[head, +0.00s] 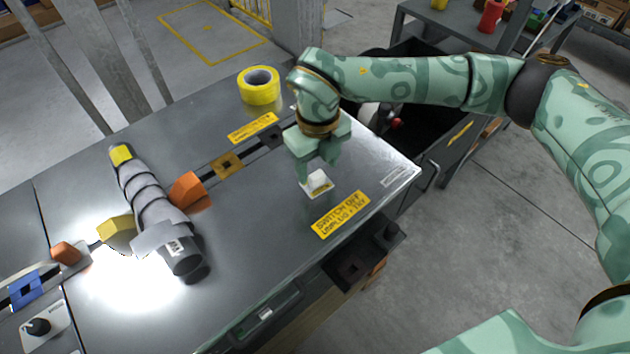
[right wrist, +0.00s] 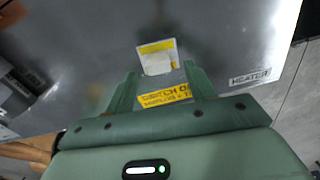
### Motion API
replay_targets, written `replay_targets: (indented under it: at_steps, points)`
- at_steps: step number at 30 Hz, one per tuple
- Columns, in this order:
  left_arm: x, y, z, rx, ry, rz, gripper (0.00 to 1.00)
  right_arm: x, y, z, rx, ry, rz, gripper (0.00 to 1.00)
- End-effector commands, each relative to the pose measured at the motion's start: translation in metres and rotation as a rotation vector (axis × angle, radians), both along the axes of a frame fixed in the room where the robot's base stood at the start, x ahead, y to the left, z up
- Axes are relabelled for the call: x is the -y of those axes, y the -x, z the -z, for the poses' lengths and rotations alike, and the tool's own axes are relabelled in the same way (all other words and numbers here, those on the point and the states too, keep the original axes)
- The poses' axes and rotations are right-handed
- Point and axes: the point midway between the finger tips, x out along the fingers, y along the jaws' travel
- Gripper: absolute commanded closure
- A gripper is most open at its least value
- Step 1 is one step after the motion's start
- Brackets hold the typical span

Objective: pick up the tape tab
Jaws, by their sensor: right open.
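The tape tab, a small white piece with a yellow strip (head: 318,183), lies on the grey metal bench top near its right edge. In the right wrist view the tape tab (right wrist: 157,57) shows just beyond the fingertips, roughly centred between them. My right gripper (head: 318,170) points down at the tab from behind and above. In the right wrist view the right gripper (right wrist: 160,74) has its two green fingers apart with nothing between them. I cannot tell whether the fingers touch the tab. My left gripper is not in view.
A yellow tape roll (head: 260,86) stands on the bench behind. A grey muffler (head: 155,208) rests at left among orange and yellow blocks (head: 188,190). A yellow warning label (head: 340,214) lies in front of the tab. A dark bin (head: 425,125) stands beyond the bench's right edge.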

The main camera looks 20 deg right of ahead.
Motion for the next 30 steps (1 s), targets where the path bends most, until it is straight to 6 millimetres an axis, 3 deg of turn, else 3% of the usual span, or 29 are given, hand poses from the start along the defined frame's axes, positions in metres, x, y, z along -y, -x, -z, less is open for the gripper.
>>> replay_targets:
  at_steps: [1, 4, 13, 14, 18, 19, 30]
  points:
    - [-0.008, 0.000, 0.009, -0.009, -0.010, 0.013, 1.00, -0.002, 0.000, 0.019, -0.011, 0.000, -0.001, 0.45]
    - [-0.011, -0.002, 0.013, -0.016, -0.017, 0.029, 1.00, -0.002, 0.000, 0.032, -0.008, 0.001, 0.001, 0.45]
    - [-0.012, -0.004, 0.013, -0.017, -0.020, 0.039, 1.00, -0.001, 0.000, 0.034, -0.002, 0.000, 0.001, 0.45]
    - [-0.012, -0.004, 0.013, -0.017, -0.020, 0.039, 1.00, -0.001, 0.000, 0.034, -0.002, 0.000, 0.001, 0.48]
    - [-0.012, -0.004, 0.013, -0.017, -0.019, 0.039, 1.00, -0.001, 0.000, 0.034, -0.002, 0.000, 0.001, 0.87]
    - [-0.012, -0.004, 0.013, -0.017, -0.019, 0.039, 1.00, -0.001, 0.000, 0.034, -0.002, 0.000, 0.001, 0.93]
    - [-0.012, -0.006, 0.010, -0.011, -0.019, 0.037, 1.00, -0.001, 0.000, 0.029, 0.000, 0.001, 0.001, 0.93]
